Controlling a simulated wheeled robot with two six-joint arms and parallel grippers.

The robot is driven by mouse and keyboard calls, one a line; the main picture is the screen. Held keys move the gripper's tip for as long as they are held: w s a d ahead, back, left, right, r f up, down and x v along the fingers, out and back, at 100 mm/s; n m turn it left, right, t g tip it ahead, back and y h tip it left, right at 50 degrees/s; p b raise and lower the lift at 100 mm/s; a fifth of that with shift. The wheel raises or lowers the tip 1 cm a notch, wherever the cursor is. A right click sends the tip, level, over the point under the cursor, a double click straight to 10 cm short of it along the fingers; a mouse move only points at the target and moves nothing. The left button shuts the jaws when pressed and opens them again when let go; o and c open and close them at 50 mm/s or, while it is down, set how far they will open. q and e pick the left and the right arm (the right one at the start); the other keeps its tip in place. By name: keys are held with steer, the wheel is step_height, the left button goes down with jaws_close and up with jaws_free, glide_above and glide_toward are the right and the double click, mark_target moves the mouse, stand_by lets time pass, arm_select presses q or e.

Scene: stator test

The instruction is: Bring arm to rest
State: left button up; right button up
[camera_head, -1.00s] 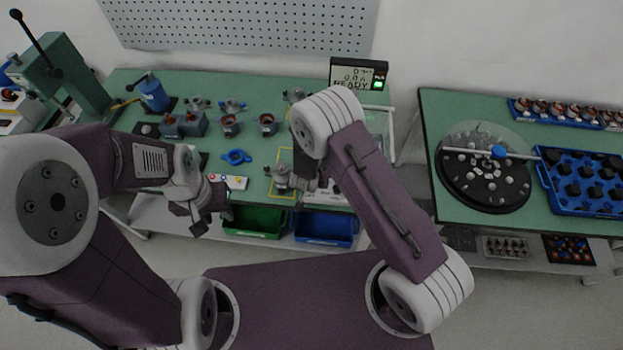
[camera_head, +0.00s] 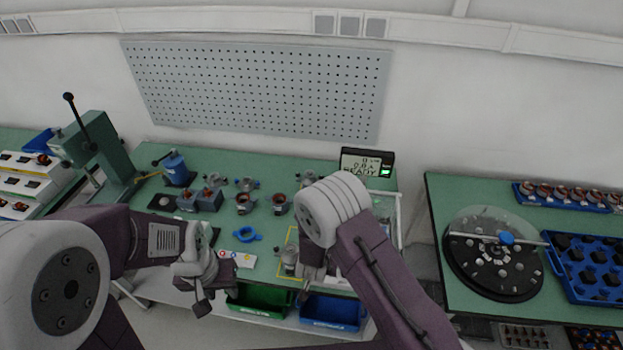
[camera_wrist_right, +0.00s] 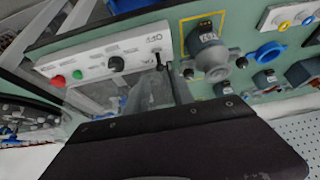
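My left gripper (camera_head: 203,300) hangs in front of the green table's front edge, left of the green bin. It points down and nothing shows in it; its finger gap is not clear. My right arm reaches over the right part of the green table (camera_head: 345,167).
A green bin (camera_head: 262,297) and a blue bin (camera_head: 333,312) sit under the table front. A READY display (camera_head: 366,162) stands at the back. A switch panel (camera_wrist_right: 105,62) lies near the right wrist. A second table with a round turntable (camera_head: 492,272) stands right.

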steer(key=s+d+r+n+g+b, duration=0.1)
steer(key=s+d+r+g+b, duration=0.1)
steer(key=s+d+r+b, duration=0.2)
steer(key=s+d+r+n+g+y+b, duration=0.1)
steer(key=s+d+r+b, duration=0.3)
steer(key=s+d, duration=0.4)
steer(key=s+g, duration=0.1)
steer(key=s, duration=0.1)
steer(key=shift+s+r+n+g+y+b, duration=0.3)
steer(key=shift+s, duration=0.1)
steer(key=shift+s+d, duration=0.1)
stand_by(1.1)
